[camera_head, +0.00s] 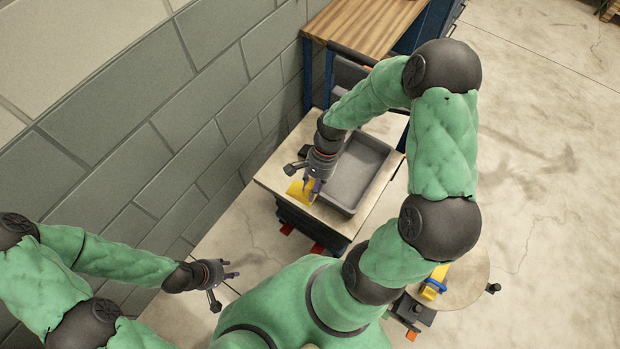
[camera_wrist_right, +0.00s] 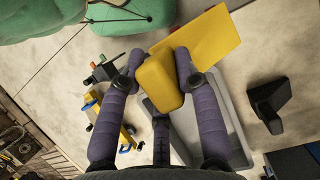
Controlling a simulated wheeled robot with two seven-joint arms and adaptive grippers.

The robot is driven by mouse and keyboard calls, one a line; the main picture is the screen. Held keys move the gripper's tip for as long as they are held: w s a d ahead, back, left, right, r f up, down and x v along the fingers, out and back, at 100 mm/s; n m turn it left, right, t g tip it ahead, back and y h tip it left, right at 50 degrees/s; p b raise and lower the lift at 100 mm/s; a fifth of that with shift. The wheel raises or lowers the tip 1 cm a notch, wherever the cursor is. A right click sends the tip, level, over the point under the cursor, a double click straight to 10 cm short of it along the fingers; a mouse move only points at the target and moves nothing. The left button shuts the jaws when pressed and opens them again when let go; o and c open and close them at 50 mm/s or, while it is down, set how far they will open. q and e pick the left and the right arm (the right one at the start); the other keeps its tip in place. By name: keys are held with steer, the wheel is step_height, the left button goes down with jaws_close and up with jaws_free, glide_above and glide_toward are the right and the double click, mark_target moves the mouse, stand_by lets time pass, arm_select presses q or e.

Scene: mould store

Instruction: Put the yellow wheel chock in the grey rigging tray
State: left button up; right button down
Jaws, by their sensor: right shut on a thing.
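The yellow wheel chock (camera_head: 296,191) is between the fingers of my right gripper (camera_head: 314,190), over the left front part of the pale bench top. In the right wrist view the chock (camera_wrist_right: 164,82) shows as a yellow block with a broad flat part, and the purple fingers of my right gripper (camera_wrist_right: 155,85) are shut on it. I cannot tell whether it touches the bench. The grey rigging tray (camera_head: 378,187) lies just right of the gripper and looks empty; its far left part is hidden by my arm. My left gripper (camera_head: 226,284) is open and empty, low at left.
A dark block (camera_wrist_right: 270,103) stands on the bench beside the tray. A block wall (camera_head: 200,110) runs along the left. A wooden-topped bench (camera_head: 365,22) is behind. A round table (camera_head: 462,283) at the right bears a yellow and blue item (camera_head: 434,283).

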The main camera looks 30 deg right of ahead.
steer(key=s+d+r, duration=0.1)
steer(key=s+d, duration=0.3)
steer(key=s, duration=0.6)
steer(key=shift+m, duration=0.3)
steer(key=shift+w+d+f+b, duration=1.05)
steer(key=shift+w+d+f, duration=0.25)
steer(key=shift+d+f, duration=0.75)
steer(key=shift+w+d+f+b, duration=1.2)
steer(key=shift+d+f, duration=0.55)
steer(key=shift+f, duration=0.5)
steer(key=shift+w+d+f+b, duration=0.9)
steer(key=shift+w+d+f, duration=0.5)
steer(key=shift+d+f, duration=0.65)
steer(key=shift+a+f, duration=0.15)
steer(key=shift+f, duration=0.1)
steer(key=c, duration=0.9)
jaws_free()
steer(key=shift+r, duration=0.1)
steer(key=p+v, duration=0.4)
steer(key=v, duration=0.8)
